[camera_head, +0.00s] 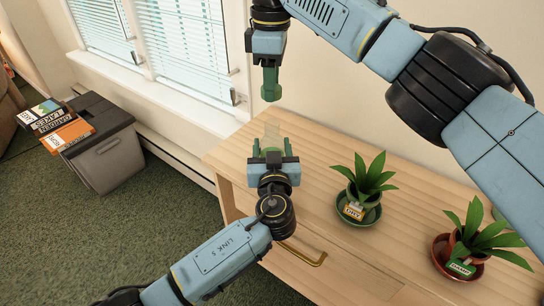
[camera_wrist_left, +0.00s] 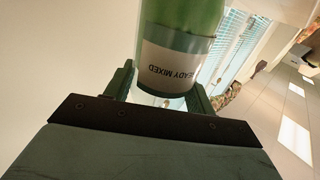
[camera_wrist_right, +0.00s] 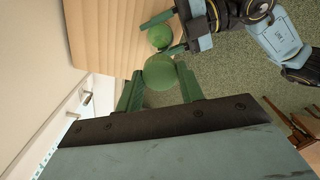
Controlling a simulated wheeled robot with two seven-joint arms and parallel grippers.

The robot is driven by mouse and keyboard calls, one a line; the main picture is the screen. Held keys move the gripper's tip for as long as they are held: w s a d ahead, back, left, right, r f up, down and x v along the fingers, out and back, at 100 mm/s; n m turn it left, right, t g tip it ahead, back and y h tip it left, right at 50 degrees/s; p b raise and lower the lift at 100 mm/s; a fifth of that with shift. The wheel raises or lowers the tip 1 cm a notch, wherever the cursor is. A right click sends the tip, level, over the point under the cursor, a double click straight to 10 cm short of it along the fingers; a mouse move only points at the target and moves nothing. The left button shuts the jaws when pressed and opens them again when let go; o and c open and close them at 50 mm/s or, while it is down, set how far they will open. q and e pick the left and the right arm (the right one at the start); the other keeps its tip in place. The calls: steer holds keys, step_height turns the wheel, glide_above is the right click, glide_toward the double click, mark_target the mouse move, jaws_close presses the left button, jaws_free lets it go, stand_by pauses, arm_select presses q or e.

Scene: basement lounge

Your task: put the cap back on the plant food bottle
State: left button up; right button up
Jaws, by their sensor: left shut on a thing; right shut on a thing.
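The plant food bottle (camera_head: 272,131) stands upright in my left gripper (camera_head: 268,148), above the cabinet's left end. In the left wrist view the bottle (camera_wrist_left: 180,42) is green with a pale "READY MIXED" label, between the two fingers. My right gripper (camera_head: 271,92) points down above the bottle, with a clear gap between them. In the right wrist view a round green cap (camera_wrist_right: 160,72) sits between its fingers. Beyond it, the left gripper (camera_wrist_right: 168,36) holds the bottle, seen end-on as a smaller green round. The head view does not clearly separate cap from green fingers.
A wooden cabinet (camera_head: 320,220) carries two potted plants, one in a green saucer (camera_head: 360,214) and one in a reddish saucer (camera_head: 438,262). A grey bin (camera_head: 110,160) with books on it stands at the left. The window wall is close behind the grippers.

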glide_above(272, 123)
steer(key=shift+f, duration=2.5)
steer(key=shift+s+f, duration=0.1)
steer(key=shift+f, duration=0.8)
steer(key=shift+f, duration=0.55)
